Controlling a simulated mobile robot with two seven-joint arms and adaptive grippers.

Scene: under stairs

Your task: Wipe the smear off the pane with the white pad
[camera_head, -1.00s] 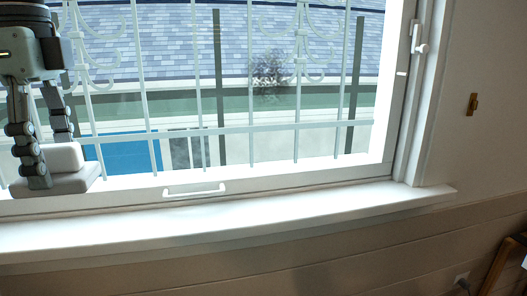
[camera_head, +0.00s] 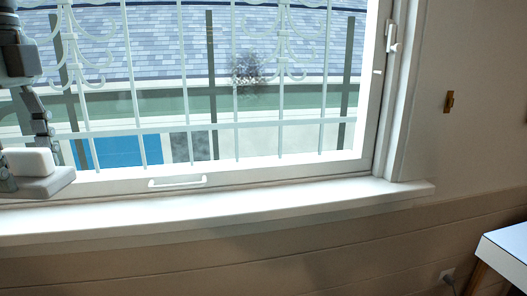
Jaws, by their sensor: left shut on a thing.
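The window pane (camera_head: 230,112) has a dark, speckled smear (camera_head: 248,68) on its upper middle part. My left gripper (camera_head: 26,162) is at the left edge of the head view, partly cut off. It is shut on the white pad (camera_head: 46,184), a flat slab with a raised white block on top. The pad is held near the lower left of the window, well left of and below the smear. Whether the pad touches the frame or sill I cannot tell. My right gripper is out of view.
A white handle (camera_head: 177,182) sticks out from the lower window frame, above the white sill (camera_head: 240,211). A white latch (camera_head: 391,40) is on the right frame. A brass fitting (camera_head: 449,101) is on the right wall. A white-topped table (camera_head: 508,246) stands at lower right.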

